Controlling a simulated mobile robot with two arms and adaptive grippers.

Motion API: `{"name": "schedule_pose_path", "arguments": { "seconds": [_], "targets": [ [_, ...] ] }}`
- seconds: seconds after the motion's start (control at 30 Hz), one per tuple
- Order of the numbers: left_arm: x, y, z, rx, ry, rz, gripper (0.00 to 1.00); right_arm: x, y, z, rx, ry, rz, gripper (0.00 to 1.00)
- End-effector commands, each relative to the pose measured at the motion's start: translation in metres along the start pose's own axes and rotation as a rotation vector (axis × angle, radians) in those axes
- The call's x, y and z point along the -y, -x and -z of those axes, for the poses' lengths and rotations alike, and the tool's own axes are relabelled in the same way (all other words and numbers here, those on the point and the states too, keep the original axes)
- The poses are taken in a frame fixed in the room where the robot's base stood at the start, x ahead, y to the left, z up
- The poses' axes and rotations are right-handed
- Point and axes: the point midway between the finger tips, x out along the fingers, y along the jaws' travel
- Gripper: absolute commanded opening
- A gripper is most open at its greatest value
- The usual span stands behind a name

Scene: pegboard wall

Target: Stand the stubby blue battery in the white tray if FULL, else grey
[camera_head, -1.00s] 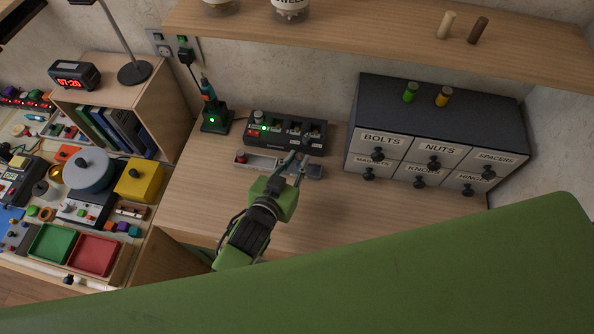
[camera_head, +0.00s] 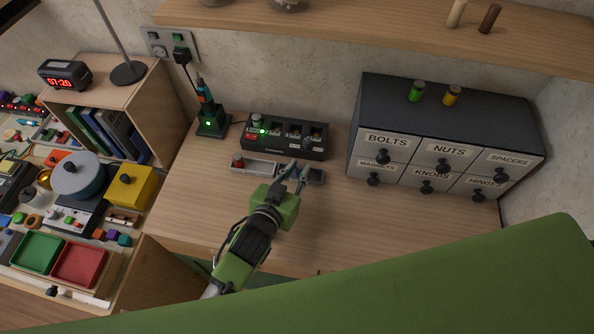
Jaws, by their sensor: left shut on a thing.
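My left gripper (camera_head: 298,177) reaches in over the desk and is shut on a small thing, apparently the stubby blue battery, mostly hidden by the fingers. The fingertips are over the right end of the tray strip, in front of the charger. The white tray (camera_head: 262,167) is the left part of that strip, with a red battery (camera_head: 238,160) standing at its left end. The grey tray (camera_head: 316,178) is at the right, partly behind the fingers. The black charger (camera_head: 285,148) shows a green light and a battery in its left bay. My right gripper is out of view.
A labelled drawer cabinet (camera_head: 440,150) stands right, with a green battery (camera_head: 417,91) and a yellow one (camera_head: 452,95) on top. A screwdriver in a dark green stand (camera_head: 212,121) is left of the charger. A shelf (camera_head: 370,38) overhangs behind. The desk's front right is clear.

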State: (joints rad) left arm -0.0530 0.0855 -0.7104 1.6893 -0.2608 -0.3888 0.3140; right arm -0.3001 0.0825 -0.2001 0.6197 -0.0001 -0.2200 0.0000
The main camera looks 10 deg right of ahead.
Motion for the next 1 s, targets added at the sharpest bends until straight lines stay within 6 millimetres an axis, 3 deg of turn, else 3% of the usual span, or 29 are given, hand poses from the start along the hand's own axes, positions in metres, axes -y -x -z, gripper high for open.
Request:
{"name": "schedule_pose_path", "arguments": {
  "seconds": [0.1, 0.13, 0.17, 0.2, 0.63, 0.77, 1.0],
  "targets": [
    [0.0, -0.002, -0.004, 0.0, 0.0, 0.0, 0.0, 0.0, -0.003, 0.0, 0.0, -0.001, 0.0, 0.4],
    [0.0, -0.001, -0.003, 0.001, 0.0, 0.0, 0.25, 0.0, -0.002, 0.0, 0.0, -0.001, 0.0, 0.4],
    [0.0, -0.001, -0.003, 0.001, 0.0, 0.0, 0.33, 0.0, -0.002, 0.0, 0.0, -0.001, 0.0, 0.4],
    [0.0, -0.001, -0.003, 0.001, 0.0, 0.0, 0.34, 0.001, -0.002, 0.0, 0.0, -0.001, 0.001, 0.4],
    [0.0, 0.004, -0.001, 0.001, 0.0, 0.0, 0.34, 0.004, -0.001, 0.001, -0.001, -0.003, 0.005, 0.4],
    [0.0, 0.019, -0.002, 0.002, 0.0, 0.001, 0.34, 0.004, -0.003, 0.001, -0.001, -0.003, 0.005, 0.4],
    [0.0, 0.063, -0.002, 0.002, 0.0, 0.0, 0.34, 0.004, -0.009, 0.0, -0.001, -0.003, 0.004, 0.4]
  ]
}}
